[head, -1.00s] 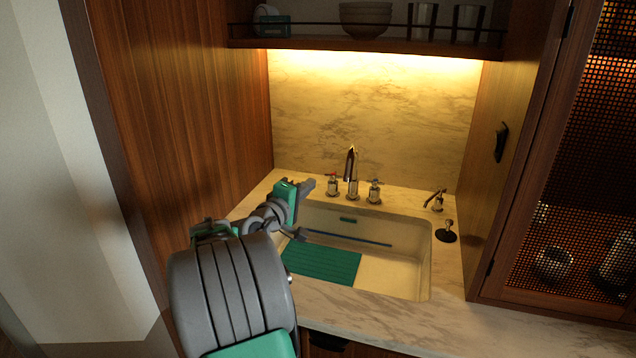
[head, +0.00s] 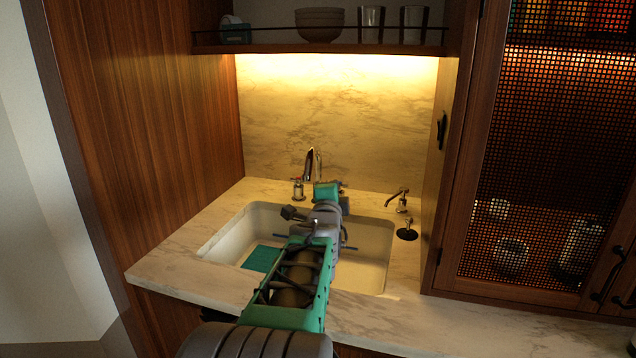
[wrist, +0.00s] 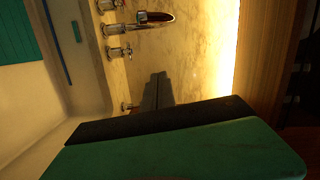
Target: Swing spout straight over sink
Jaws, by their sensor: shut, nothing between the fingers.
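The chrome spout (head: 311,160) is a tall gooseneck behind the sink (head: 376,255), in front of the marble wall. In the head view its thick end hangs left of its stem, and my arm hides its base. It also shows in the wrist view (wrist: 150,17) between two cross handles. I cannot tell its exact angle over the sink. My gripper (head: 341,186) is shut and empty, over the back of the sink, right of the spout in the head view. In the wrist view the dark fingers (wrist: 158,90) are apart from the spout.
The left tap handle (head: 298,189) stands beside the spout. A soap dispenser (head: 400,199) and a black-based knob (head: 408,231) are on the right counter. A teal mat (head: 261,259) lies in the sink. A shelf (head: 330,48) hangs above; wood panels flank the sink.

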